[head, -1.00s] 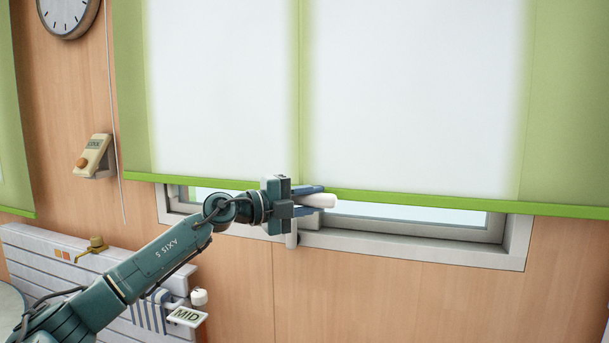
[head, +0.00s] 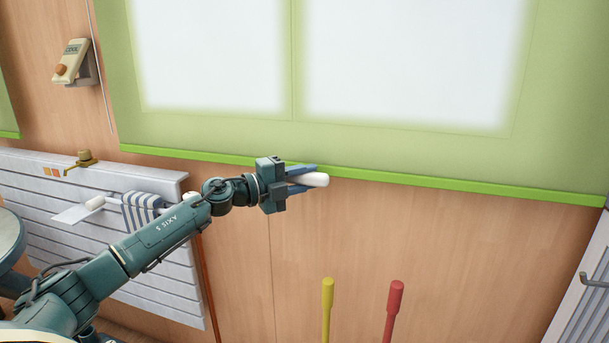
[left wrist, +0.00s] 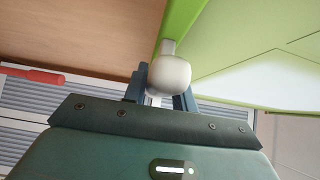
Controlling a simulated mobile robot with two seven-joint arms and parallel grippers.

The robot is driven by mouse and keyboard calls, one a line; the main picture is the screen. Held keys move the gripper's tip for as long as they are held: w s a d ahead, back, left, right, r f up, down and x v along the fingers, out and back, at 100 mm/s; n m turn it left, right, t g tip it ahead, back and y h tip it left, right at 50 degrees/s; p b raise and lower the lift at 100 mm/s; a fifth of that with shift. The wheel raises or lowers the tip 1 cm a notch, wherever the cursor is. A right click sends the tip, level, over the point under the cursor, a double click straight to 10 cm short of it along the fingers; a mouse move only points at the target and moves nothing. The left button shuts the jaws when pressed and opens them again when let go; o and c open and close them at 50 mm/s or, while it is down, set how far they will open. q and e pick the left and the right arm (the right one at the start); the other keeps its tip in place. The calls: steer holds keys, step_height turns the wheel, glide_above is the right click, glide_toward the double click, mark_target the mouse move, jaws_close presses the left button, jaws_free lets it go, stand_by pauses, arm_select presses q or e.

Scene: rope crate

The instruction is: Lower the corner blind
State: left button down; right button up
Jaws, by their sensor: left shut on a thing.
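The green corner blind (head: 420,150) hangs over the window, with light showing through its panels. Its bright green bottom bar (head: 430,185) lies below the window opening, against the wood wall, and hides the sill. A white rounded pull handle (head: 318,180) sits at the bar. My left gripper (head: 304,179) is shut on the handle, with its blue fingers on either side of it. In the left wrist view the handle (left wrist: 169,75) shows between the fingers, joined by a short stem to the green bar (left wrist: 180,25). My right gripper is not in view.
A radiator (head: 180,290) with a striped towel (head: 148,212) stands at left below my arm. A control box (head: 72,60) and a cord hang on the wall. Yellow (head: 327,295) and red (head: 395,298) handles stand at the bottom. A grey slatted panel (head: 590,290) is at right.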

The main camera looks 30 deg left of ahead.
arm_select(q)
steer(key=shift+d+f, duration=0.1)
steer(key=shift+f, duration=0.35)
steer(key=c, duration=1.3)
jaws_free()
steer(key=shift+c, duration=0.2)
steer(key=shift+o, duration=1.1)
steer(key=shift+r, duration=0.15)
steer(key=shift+s+a, duration=0.4)
steer(key=b+v, duration=0.3)
steer(key=v, duration=0.9)
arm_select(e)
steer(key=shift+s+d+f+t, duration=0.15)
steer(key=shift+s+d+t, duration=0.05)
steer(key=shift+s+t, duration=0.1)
